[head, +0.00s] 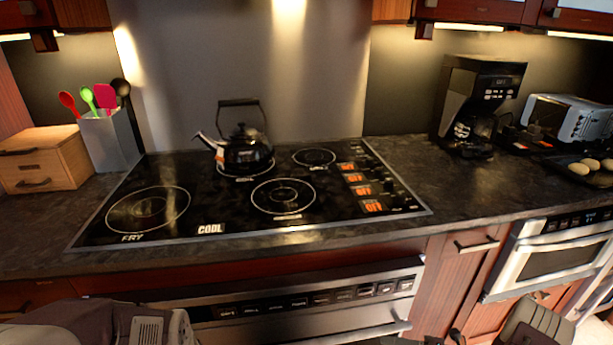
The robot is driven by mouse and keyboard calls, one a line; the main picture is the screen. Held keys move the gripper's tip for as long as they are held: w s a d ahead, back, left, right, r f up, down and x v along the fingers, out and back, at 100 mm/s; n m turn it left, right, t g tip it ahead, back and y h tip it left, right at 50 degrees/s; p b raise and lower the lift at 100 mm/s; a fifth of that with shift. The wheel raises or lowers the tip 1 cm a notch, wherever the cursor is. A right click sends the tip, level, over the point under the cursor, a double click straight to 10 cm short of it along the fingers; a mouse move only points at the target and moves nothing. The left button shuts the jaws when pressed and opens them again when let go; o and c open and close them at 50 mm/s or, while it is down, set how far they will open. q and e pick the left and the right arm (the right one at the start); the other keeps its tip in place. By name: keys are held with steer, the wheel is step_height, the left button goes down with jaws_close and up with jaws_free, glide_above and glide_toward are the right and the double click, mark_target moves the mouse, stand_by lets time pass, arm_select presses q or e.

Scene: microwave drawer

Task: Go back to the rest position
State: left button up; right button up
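The microwave drawer (558,255) is the steel-fronted unit under the counter at the right of the head view. Its front looks closed, and no gripper touches the part that shows. A grey part of my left arm (100,325) shows at the bottom left; its gripper is out of frame. A dark part of my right arm (535,325) shows at the bottom right, below the microwave. Small black parts beside it are cut off by the bottom edge, so I cannot tell the state of the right gripper.
A cooktop (240,195) bears a black kettle (246,148). A wooden box (42,160) and a utensil holder (108,142) stand left. A coffee maker (475,105), a toaster (565,118) and a tray with round food (580,168) stand right. An oven (300,305) is below.

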steer(key=s+a+r+n+g+h, duration=0.4)
steer(key=s+n+g+h, duration=0.1)
steer(key=n, duration=0.9)
steer(key=s+a+r+n+g+h, duration=0.3)
steer(key=s+a+n+g+h, duration=0.15)
steer(key=n, duration=0.95)
step_height(320, 180, up, 23)
steer(key=a+n+t+h+p, duration=0.1)
steer(key=n+t+h+p, duration=0.2)
steer(key=n+p, duration=0.9)
steer(key=shift+f+h+p, duration=0.2)
steer(key=shift+h+p, duration=0.25)
steer(key=shift+p, duration=2.75)
steer(key=shift+s+t, duration=0.1)
steer(key=shift+t, duration=0.15)
